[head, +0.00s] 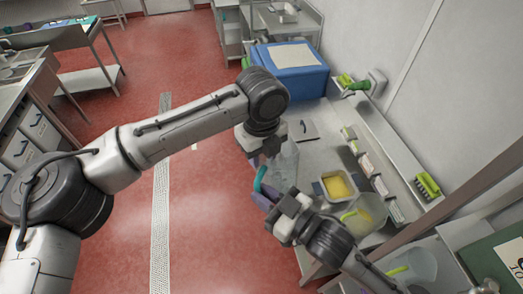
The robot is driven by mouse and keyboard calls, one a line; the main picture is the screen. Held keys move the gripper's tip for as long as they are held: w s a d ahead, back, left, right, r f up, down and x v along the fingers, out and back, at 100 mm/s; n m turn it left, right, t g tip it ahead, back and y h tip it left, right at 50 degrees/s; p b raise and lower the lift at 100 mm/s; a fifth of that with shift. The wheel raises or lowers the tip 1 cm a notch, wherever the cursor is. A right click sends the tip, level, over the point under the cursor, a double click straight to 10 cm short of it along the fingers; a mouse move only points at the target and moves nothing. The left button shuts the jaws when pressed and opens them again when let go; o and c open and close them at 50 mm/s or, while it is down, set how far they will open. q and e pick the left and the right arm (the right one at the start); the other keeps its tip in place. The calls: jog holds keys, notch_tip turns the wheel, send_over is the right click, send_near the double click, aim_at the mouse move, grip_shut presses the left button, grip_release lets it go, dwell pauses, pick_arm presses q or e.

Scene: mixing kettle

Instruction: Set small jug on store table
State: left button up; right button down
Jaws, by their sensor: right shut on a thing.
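A clear jug (284,163) with a teal handle is at the near left edge of the steel table (318,156), which I take for the store table. My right gripper (263,197) is shut on the jug's teal handle. The jug looks upright, but I cannot tell whether its base touches the table. My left gripper (254,158) points down just left of and beyond the jug, at the table's edge. Its jaws are too small and dark to tell whether they are open, and I see nothing held in them.
On the steel table are a blue box (290,82), a flat grey plate (303,130), a tub of yellow stuff (339,186) and a clear jug with a green handle (367,213). Another clear jug (413,263) stands nearer. A green brush (428,184) lies along the wall.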

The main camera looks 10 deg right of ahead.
pick_arm(q)
jog(key=shift+r, duration=0.1)
grip_shut()
pick_arm(e)
jog(key=shift+s+a+f, duration=0.1)
jog(key=shift+a, duration=0.05)
jog(key=c, duration=1.2)
grip_release()
jog(key=shift+o, duration=0.8)
